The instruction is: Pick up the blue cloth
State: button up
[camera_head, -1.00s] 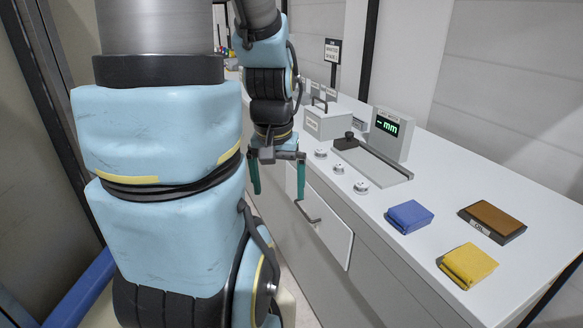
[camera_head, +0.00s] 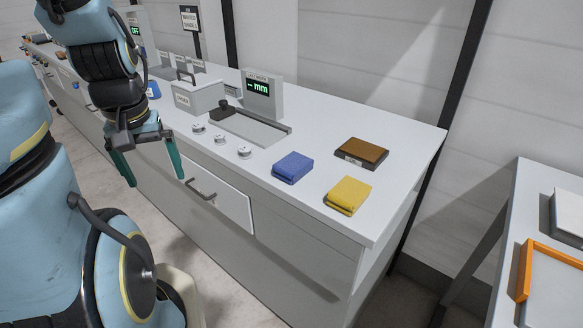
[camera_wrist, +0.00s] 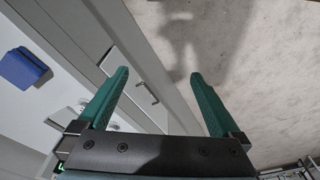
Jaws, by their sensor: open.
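The blue cloth (camera_head: 292,167) lies folded on the white counter (camera_head: 330,126), near its front edge. A folded yellow cloth (camera_head: 348,195) lies to its right. My gripper (camera_head: 154,182) is open and empty, in front of the counter and well to the left of the blue cloth. In the wrist view, the green fingers of my gripper (camera_wrist: 160,76) stand wide apart over the counter's front and the floor. A blue folded thing, which looks like the blue cloth (camera_wrist: 22,68), shows at the left edge of that view.
A brown-topped block (camera_head: 361,153) sits behind the cloths. A gauge with a green display (camera_head: 262,95), small round knobs (camera_head: 220,139) and a grey lidded box (camera_head: 198,95) stand left of them. A drawer handle (camera_head: 200,190) sticks out below. An orange-edged tray (camera_head: 524,270) is at right.

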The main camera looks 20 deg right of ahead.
jog(key=shift+d, duration=0.1)
notch_tip(320, 180, up, 2)
jog(key=m+g+b, duration=0.2)
jog(key=m+b, duration=0.2)
jog(key=m, duration=0.7)
send_over(293, 162)
notch_tip(293, 162, down, 10)
jog(key=shift+r+p, duration=0.1)
jog(key=shift+p, duration=1.05)
jog(key=c, duration=1.2)
notch_tip(293, 162, up, 10)
jog(key=b, duration=0.2)
